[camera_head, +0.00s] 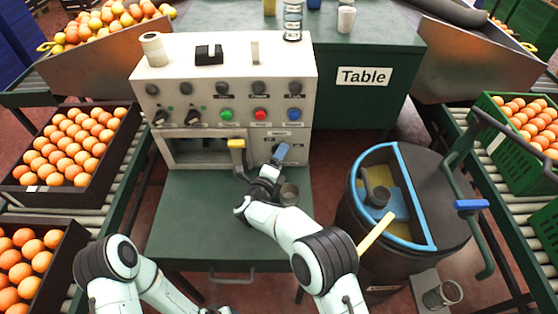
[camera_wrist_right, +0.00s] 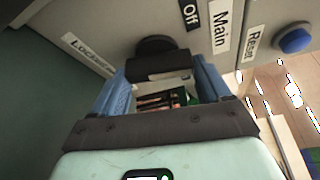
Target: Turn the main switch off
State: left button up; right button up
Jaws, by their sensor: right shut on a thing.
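The main switch (camera_wrist_right: 157,63) is a black rotary knob on the grey control panel (camera_head: 302,105). In the right wrist view its bar lies across between the blue fingers, beside "Off" and "Main" labels. My right gripper (camera_wrist_right: 163,88) is shut on this knob from both sides. In the head view the right gripper (camera_head: 278,157) is at the panel's lower right and largely hides the switch. My left arm enters at the bottom left; its gripper is out of view.
Above the switch are green (camera_head: 226,114), red (camera_head: 260,114) and blue (camera_head: 294,115) buttons. A yellow-topped handle (camera_head: 236,144) stands just left of my right gripper. A dark bin (camera_head: 350,230) stands at right. Orange crates (camera_head: 118,135) line the left conveyor. The green tabletop (camera_head: 185,215) has free room at left.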

pick_arm(q)
jog(key=shift+w+a+f+b, duration=0.3)
jog(key=shift+w+f, duration=0.1)
jog(key=shift+w, duration=0.15)
pick_arm(e)
jog(key=shift+n+t, duration=0.4)
jog(key=shift+n, duration=0.7)
pick_arm(q)
jog(key=shift+w+t, duration=0.1)
jog(key=shift+t, duration=0.2)
pick_arm(e)
jog(key=o, duration=1)
jog(key=p+v, duration=0.1)
jog(key=v, duration=1.1)
jog(key=shift+w+a+f+p, duration=0.1)
jog(key=shift+a+p, duration=0.1)
jog(key=shift+p, duration=0.2)
pick_arm(q)
jog(key=shift+g, duration=0.6)
jog(key=shift+s+d+r, duration=0.4)
jog(key=shift+s+r, duration=0.15)
jog(key=shift+s, duration=0.25)
jog(key=shift+s+d+r, duration=0.35)
jog(key=shift+s+r, duration=0.15)
jog(key=shift+s, duration=0.25)
pick_arm(e)
jog(key=shift+s+a, duration=0.25)
jog(key=shift+s, duration=0.45)
